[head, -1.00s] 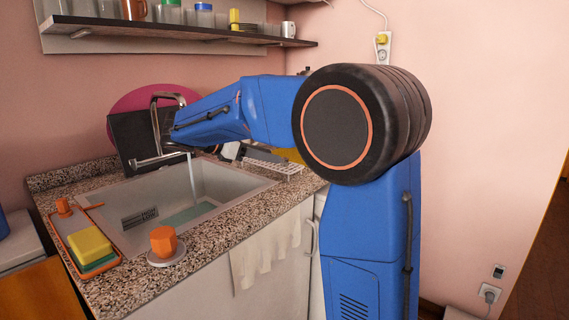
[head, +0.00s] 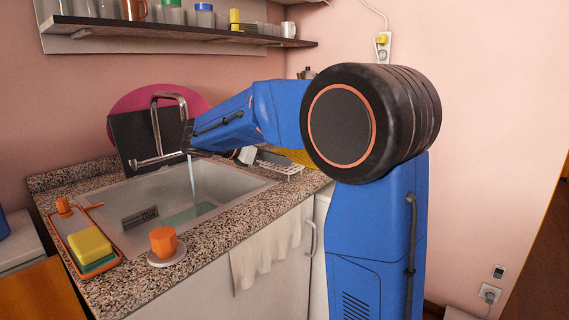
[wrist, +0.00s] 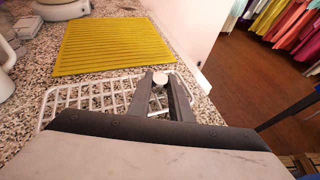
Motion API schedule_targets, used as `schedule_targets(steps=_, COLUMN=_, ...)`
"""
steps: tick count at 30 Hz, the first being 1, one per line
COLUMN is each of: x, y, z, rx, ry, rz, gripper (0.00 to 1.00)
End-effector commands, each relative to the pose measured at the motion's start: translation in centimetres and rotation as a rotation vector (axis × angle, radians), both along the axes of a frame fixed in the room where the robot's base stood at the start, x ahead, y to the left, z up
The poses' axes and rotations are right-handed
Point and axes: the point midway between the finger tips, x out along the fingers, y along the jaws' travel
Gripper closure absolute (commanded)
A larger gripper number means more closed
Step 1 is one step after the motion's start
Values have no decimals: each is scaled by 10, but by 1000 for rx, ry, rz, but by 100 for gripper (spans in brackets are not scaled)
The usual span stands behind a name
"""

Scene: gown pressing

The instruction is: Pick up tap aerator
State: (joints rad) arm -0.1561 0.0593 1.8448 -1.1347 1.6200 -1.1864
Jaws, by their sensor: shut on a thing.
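A small pale round piece, the tap aerator (wrist: 160,80), sits between the two fingertips of my gripper (wrist: 160,84) in the wrist view. The fingers are shut on it, and it is above the white wire rack. In the head view, my arm reaches over the sink (head: 257,187) from the right. The metal tap (head: 156,125) stands behind the sink, left of my arm's end, with water running down into the basin.
In the wrist view, the white rack (wrist: 60,98) and a yellow ribbed mat (wrist: 112,47) lie on the speckled counter. In the head view, an orange cup (head: 163,242) and a tray with a yellow sponge (head: 90,242) stand at the front left. A shelf (head: 190,36) hangs above.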

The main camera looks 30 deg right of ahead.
Motion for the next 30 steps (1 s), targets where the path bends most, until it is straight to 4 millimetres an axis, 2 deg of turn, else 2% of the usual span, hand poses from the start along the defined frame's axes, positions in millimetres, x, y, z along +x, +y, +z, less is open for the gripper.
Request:
schedule_targets(steps=8, x=0, y=0, z=8, rx=0, ry=-2, rz=0, gripper=100)
schedule_targets(steps=21, x=0, y=0, z=81, rx=1, ry=-2, rz=0, gripper=100)
schedule_targets(steps=25, x=0, y=0, z=94, rx=0, ry=-1, rz=0, gripper=100)
schedule_targets(steps=30, x=0, y=0, z=100, rx=0, ry=0, rz=0, gripper=100)
